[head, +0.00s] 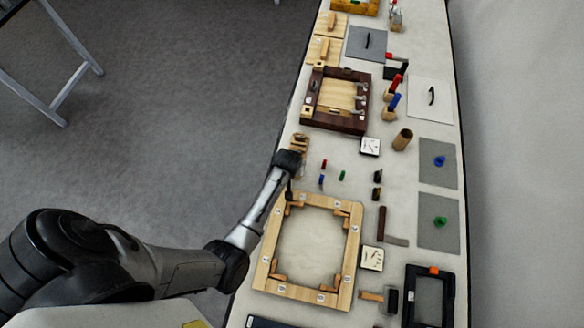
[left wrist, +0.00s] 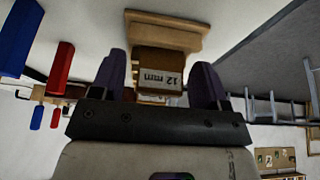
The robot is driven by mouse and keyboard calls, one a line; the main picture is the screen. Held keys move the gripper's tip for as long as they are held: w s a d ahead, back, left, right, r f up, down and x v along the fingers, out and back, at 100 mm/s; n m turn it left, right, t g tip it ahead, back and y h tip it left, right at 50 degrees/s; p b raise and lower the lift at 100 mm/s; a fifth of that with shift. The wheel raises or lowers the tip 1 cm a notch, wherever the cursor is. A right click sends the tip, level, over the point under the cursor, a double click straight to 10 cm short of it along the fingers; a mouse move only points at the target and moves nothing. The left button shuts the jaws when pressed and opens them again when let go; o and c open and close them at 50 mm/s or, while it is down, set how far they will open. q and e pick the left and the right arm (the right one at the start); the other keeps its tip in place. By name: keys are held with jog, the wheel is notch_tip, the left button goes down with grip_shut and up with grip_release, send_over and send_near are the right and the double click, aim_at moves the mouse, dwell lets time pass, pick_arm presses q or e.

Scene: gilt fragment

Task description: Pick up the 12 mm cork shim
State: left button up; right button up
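The cork shim (left wrist: 160,72) is a small brown block with a "12 mm" label, seen in the left wrist view. It sits between the two dark fingers of my left gripper (left wrist: 161,82), with a gap on each side. The fingers are open and do not appear to touch it. A pale wooden piece (left wrist: 165,30) lies directly beyond the shim. In the head view my left gripper (head: 290,162) is at the table's left edge, just below a small wooden holder (head: 299,143). The shim cannot be made out there. My right gripper is not in view.
Small red (head: 324,164), blue (head: 321,180) and green (head: 342,175) pieces stand just right of my gripper. A wooden frame (head: 355,235) lies below, and a dark wooden box (head: 338,127) stands above. Bare tabletop lies around the coloured pieces.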

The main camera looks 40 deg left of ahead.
pick_arm(q)
jog(key=c, duration=0.9)
